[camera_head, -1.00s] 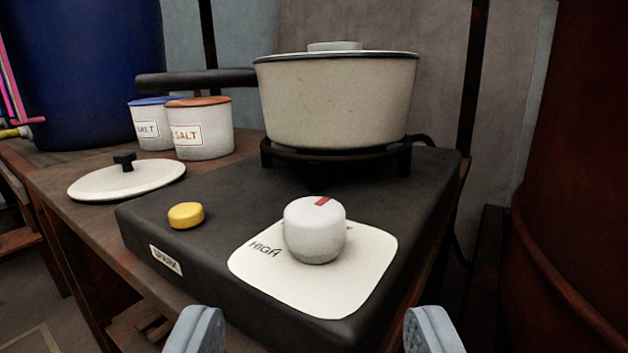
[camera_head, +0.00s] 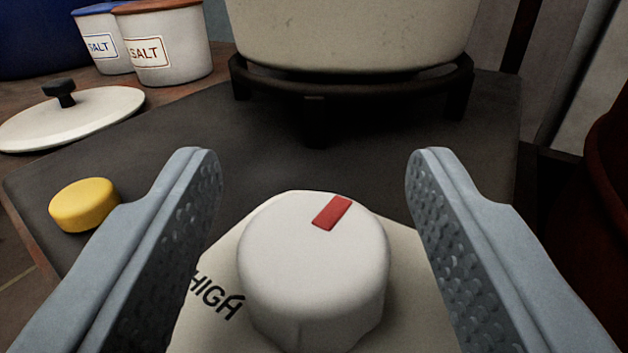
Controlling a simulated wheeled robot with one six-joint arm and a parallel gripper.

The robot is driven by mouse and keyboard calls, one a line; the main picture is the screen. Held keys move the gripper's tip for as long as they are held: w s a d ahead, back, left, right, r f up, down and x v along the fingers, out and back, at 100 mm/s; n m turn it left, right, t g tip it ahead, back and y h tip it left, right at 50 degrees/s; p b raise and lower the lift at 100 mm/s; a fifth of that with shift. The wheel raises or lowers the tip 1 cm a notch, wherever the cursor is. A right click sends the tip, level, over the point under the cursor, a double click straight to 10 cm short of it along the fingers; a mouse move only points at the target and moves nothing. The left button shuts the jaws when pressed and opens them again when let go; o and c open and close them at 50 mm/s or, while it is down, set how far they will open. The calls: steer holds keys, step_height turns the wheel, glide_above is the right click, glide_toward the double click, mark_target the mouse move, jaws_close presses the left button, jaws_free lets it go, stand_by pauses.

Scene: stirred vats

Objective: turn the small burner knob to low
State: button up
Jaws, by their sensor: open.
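The small white burner knob (camera_head: 312,265) stands on a cream plate (camera_head: 212,318) on the dark burner top. Its red mark (camera_head: 332,212) points away from me and slightly right. The word HIGH shows on the plate left of the knob; no other marking is visible, and part of the plate is hidden behind the knob. My gripper (camera_head: 314,165) is open, with one finger on each side of the knob. Gaps show between both fingers and the knob, and the fingertips reach past its far side.
A pot (camera_head: 350,35) sits on a dark burner ring (camera_head: 350,88) beyond the knob. A yellow button (camera_head: 84,204) is left of my left finger. A lid (camera_head: 75,118) and two salt jars (camera_head: 165,45) stand at the far left. A rusty drum (camera_head: 605,170) is at right.

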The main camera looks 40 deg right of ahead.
steer(key=shift+c, duration=0.2)
steer(key=c, duration=0.9)
steer(key=shift+n+y, duration=0.3)
steer(key=shift+n+t+y, duration=0.6)
steer(key=shift+t+y, duration=0.1)
steer(key=shift+y, duration=0.2)
steer(key=shift+n+t+y, duration=0.7)
steer(key=shift+n+y, duration=0.6)
steer(key=shift+y, duration=0.6)
steer(key=o, duration=0.9)
steer(key=shift+o, duration=0.2)
